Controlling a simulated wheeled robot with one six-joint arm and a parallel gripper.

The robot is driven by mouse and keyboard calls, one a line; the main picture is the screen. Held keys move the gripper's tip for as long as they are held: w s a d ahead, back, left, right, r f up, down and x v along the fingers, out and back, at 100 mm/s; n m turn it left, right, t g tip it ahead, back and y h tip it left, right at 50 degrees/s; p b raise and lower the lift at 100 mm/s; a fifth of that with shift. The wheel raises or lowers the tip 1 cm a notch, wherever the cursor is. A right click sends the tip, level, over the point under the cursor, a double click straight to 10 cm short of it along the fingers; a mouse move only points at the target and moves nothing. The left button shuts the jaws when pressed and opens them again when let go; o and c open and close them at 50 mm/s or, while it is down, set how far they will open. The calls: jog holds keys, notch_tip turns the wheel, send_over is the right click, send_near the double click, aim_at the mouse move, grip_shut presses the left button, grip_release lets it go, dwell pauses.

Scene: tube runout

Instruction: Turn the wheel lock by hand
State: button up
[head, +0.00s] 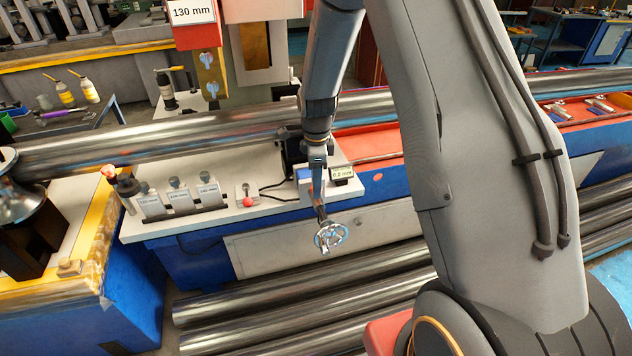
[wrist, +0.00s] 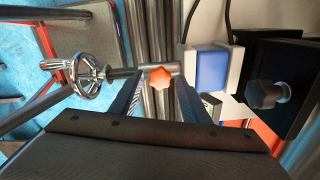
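A chrome handwheel (head: 331,237) sits on the front of the machine bench; in the wrist view the handwheel (wrist: 83,74) is at the left, on a shaft. On that shaft is an orange star-shaped knob (wrist: 160,79), which looks like the wheel lock; in the head view it is hidden or too small to tell. My gripper (head: 318,186) points down just above the handwheel shaft. In the wrist view the fingers of my gripper (wrist: 157,95) stand apart, one on each side of the knob. I see gaps beside the knob, so the gripper looks open.
A small digital readout (head: 342,172) stands close beside my gripper. A long steel tube (head: 200,140) runs behind it. Labelled blocks (head: 180,198) and a red button (head: 248,201) are on the bench to the left.

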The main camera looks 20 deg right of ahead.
jog(key=shift+r, duration=0.15)
jog(key=shift+r+p, duration=0.65)
jog(key=shift+r, duration=0.25)
